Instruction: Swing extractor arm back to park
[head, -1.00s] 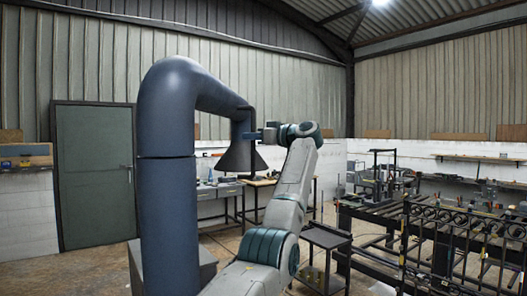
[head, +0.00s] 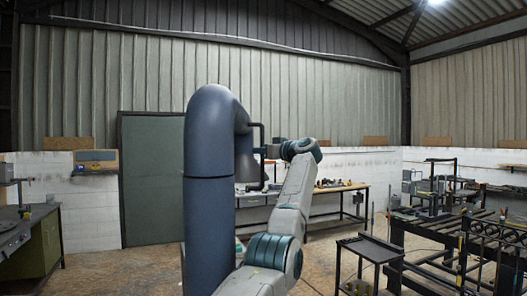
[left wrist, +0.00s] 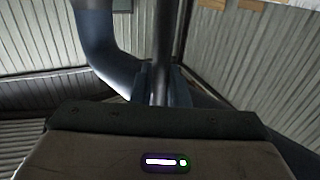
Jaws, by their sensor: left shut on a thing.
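The extractor arm (head: 208,190) is a thick blue-grey duct that rises upright and bends over at the top. Its upper section (head: 243,150) now points mostly away from me and looks short; the hood is largely hidden behind the duct. A dark bar handle (head: 262,174) hangs beside its far end. My left gripper (head: 268,151) is shut on this handle. In the left wrist view the handle bar (left wrist: 162,40) runs between the two fingers (left wrist: 163,82), with the curved duct (left wrist: 105,50) behind it. My right gripper is not in view.
A green door (head: 152,185) is behind the duct on the left. A workbench (head: 335,190) runs along the back wall. A small dark stand (head: 370,248) and a roller rack (head: 455,235) stand at right. A green cabinet bench (head: 42,245) is at far left.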

